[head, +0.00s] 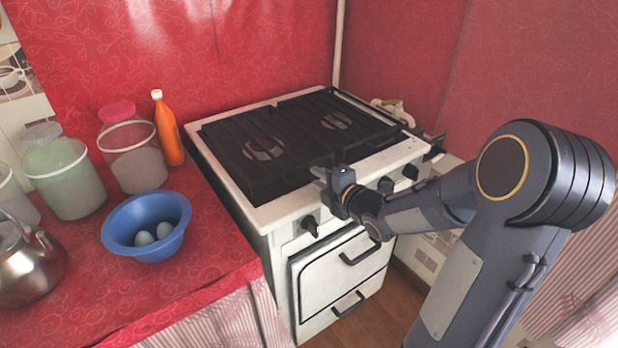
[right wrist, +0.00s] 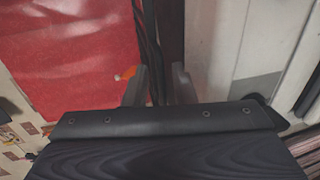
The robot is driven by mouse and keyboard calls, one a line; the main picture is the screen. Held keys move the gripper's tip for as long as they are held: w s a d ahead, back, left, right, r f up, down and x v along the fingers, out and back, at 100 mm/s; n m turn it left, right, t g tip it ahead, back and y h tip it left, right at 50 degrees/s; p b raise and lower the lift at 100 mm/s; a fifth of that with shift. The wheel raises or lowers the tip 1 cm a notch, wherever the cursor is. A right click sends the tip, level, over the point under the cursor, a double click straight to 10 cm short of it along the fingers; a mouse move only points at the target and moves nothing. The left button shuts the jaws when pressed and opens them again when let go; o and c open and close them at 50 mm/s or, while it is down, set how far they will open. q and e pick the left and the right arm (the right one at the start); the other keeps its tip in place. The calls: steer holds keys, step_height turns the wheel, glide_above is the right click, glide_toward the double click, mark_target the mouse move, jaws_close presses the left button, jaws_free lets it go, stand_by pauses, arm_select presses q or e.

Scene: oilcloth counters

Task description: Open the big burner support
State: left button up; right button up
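The stove (head: 285,213) is white, with two black burner supports lying flat on its top. The nearer, left burner support (head: 268,128) covers a large round burner and looks like the big one. The other burner support (head: 345,110) lies to its right. My right gripper (head: 318,178) is at the front edge of the stove top, close to the front corner of the left support. In the right wrist view its two fingers (right wrist: 159,88) stand apart, with a dark bar (right wrist: 170,40) showing between or beyond them. Contact cannot be told. My left gripper is not in view.
Knobs (head: 310,226) line the stove front above a drawer handle (head: 360,252). A red counter on the left holds a blue bowl (head: 125,222) with eggs, an orange bottle (head: 167,130), jars (head: 60,175) and a kettle (head: 30,265). Red walls close off the back.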

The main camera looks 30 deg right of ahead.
mark_target(311, 174)
steer(key=shift+x, duration=1.8)
jaws_close()
